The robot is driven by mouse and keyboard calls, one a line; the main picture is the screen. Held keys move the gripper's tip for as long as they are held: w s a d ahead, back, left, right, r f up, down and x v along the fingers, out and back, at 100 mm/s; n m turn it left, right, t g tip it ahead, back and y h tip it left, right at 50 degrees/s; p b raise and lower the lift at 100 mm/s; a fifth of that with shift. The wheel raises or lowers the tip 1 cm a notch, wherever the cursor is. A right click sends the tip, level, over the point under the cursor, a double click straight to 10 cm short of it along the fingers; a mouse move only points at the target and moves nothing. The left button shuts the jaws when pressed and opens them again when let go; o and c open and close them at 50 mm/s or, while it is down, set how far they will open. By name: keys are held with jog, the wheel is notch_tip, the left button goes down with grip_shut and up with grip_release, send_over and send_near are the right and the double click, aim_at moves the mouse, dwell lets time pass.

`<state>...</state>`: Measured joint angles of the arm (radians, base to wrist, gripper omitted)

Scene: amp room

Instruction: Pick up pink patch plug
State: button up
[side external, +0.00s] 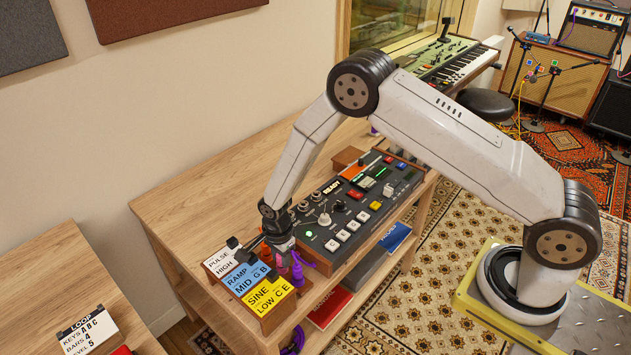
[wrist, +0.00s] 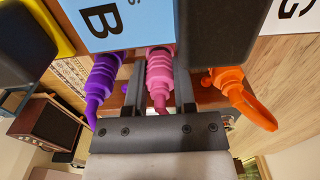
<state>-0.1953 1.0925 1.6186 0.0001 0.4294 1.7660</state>
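The pink patch plug (wrist: 160,74) is at the center of the wrist view, beside the blue label card and between the two fingers of my gripper (wrist: 162,90). The fingers lie close along both its sides. I cannot tell whether they press on it or leave a small gap. In the side external view my gripper (side external: 282,246) is down at the front end of the panel, by the label cards.
A purple plug (wrist: 104,80) and an orange plug (wrist: 236,92) flank the pink one closely. Blue (side external: 246,276) and yellow (side external: 270,296) label cards are beside my gripper. The control panel (side external: 350,205) stands behind it. The wooden tabletop (side external: 190,205) is clear at the left.

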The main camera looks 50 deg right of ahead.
grip_shut()
jog(key=shift+r, duration=0.2)
jog(key=shift+r, duration=0.4)
jog(key=s+r, duration=0.1)
jog(key=r, duration=0.1)
jog(key=s+r, duration=0.2)
jog(key=r, duration=0.1)
jog(key=s+r, duration=0.1)
jog(key=r, duration=0.1)
jog(key=shift+s+d+r, duration=0.3)
jog(key=shift+d, duration=0.05)
jog(key=s+d+r, duration=0.1)
jog(key=s+r, duration=0.3)
jog(key=s, duration=0.5)
jog(key=shift+s+d, duration=0.15)
jog(key=shift+d, duration=0.1)
jog(key=shift+r, duration=0.1)
